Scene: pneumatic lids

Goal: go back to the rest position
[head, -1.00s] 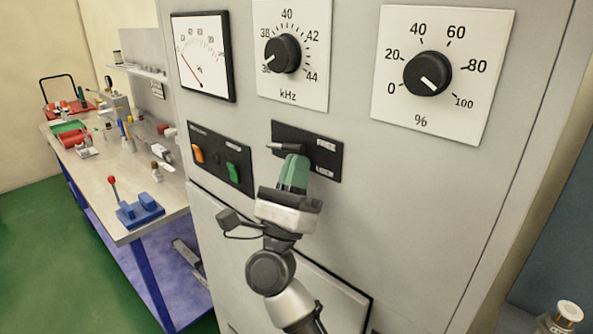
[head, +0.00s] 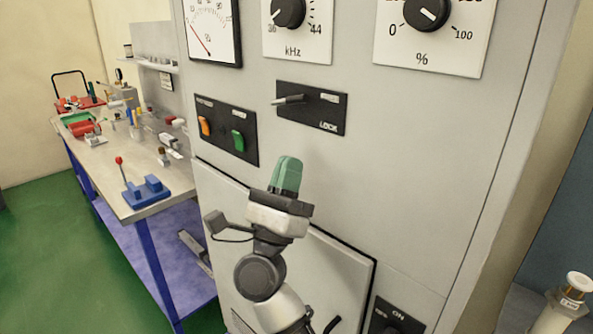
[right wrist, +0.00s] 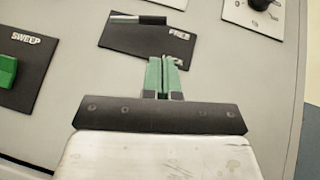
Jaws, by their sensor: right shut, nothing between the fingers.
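My right gripper (head: 287,175) stands in front of the grey cabinet (head: 420,190), below the lever switch plate (head: 325,118). Its green fingers are together and empty. In the right wrist view the fingers (right wrist: 163,75) also show closed, pointing at the cabinet face just below the plate (right wrist: 150,36). The lever (head: 290,100) on the plate points left, and the gripper is apart from it. The word LOCK shows at the plate's lower right in the head view. My left gripper is not in view.
The cabinet also carries a dial gauge (head: 213,32), a kHz knob (head: 288,12), a percent knob (head: 426,13) and a plate with orange and green switches (head: 226,131). A workbench (head: 150,190) with several items stands left. A labelled bottle (head: 562,310) is at lower right. Green floor is free at left.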

